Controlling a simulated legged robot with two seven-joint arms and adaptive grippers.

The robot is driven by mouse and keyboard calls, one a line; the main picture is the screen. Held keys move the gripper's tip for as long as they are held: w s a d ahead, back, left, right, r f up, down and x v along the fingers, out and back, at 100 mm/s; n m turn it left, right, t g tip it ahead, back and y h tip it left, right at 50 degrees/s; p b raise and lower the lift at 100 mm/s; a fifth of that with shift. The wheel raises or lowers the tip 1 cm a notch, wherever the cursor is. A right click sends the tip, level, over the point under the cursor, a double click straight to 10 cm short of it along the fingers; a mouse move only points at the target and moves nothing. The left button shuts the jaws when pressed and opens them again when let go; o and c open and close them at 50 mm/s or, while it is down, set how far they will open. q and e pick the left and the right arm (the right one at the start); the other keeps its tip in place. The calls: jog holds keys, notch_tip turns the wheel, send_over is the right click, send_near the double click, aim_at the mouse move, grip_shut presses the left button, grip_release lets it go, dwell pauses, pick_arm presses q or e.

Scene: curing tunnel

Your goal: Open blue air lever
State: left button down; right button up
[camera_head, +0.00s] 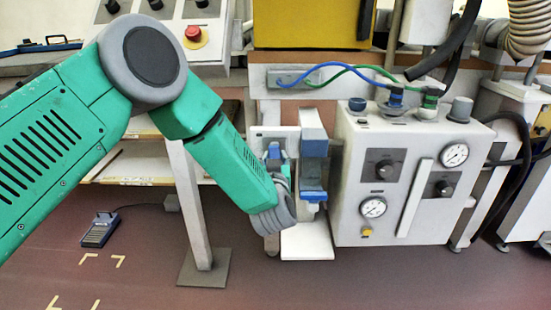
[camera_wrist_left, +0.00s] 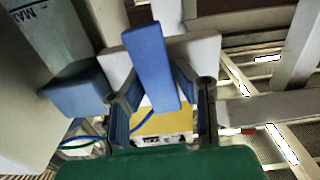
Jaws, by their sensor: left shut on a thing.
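The blue air lever (camera_wrist_left: 152,62) is a flat blue bar on a pale fitting, seen in the left wrist view. It stands between the two dark fingers of my left gripper (camera_wrist_left: 163,112), which is shut on it. In the head view my left gripper (camera_head: 276,157) is at the white valve stand, left of the grey-white control box. The lever is hard to make out there, as the wrist and fingers cover much of it. My right gripper is not in view.
The control box (camera_head: 350,220) with gauges and knobs stands further right. Blue and green hoses (camera_head: 330,68) run above. A grey post (camera_head: 190,200) and a foot pedal (camera_head: 99,229) are to the left.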

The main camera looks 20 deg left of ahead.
pick_arm(q)
jog(key=shift+d+n, duration=0.1)
jog(key=shift+n, duration=0.2)
jog(key=n+p, duration=0.1)
jog(key=n, duration=0.2)
jog(key=shift+d, duration=0.1)
jog(key=n, duration=0.2)
jog(key=n+p, duration=0.1)
jog(key=n, duration=0.1)
jog(key=shift+w+d+r+n+p, duration=0.1)
jog(key=shift+w+d+n+p, duration=0.05)
jog(key=shift+d+n+p, duration=0.2)
jog(key=n, duration=0.4)
jog(key=shift+d+r+n, duration=0.25)
jog(key=n, duration=0.4)
jog(key=shift+d+r+n+p, duration=0.1)
jog(key=shift+r+n+p, duration=0.2)
jog(key=c, duration=1.3)
grip_release()
jog(key=shift+r, duration=0.1)
